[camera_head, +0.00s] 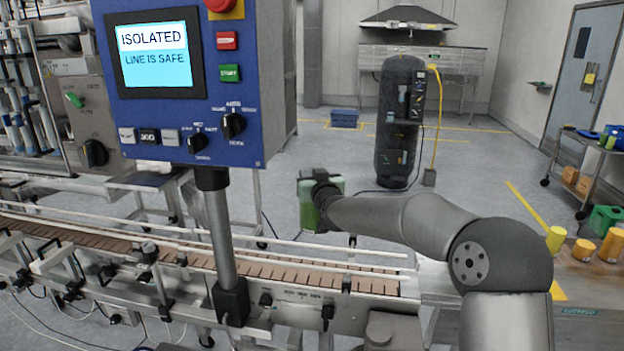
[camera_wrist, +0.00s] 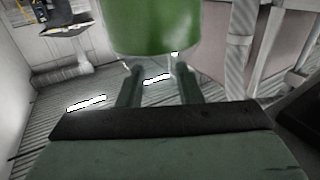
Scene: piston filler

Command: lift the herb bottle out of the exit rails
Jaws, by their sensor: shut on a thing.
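My gripper (camera_head: 320,184) is shut on the bottle. In the wrist view the green bottle body (camera_wrist: 155,28) fills the top middle, beyond the two dark fingers of my gripper (camera_wrist: 158,72). The exact contact of the fingertips is hard to make out.
A blue control panel (camera_head: 262,90) on a grey post (camera_head: 222,235) stands left of the bottle; its screen reads ISOLATED, LINE IS SAFE. The slatted conveyor (camera_head: 130,246) runs along the front. Yellow and orange containers (camera_head: 583,249) stand at right. Open floor lies behind the conveyor.

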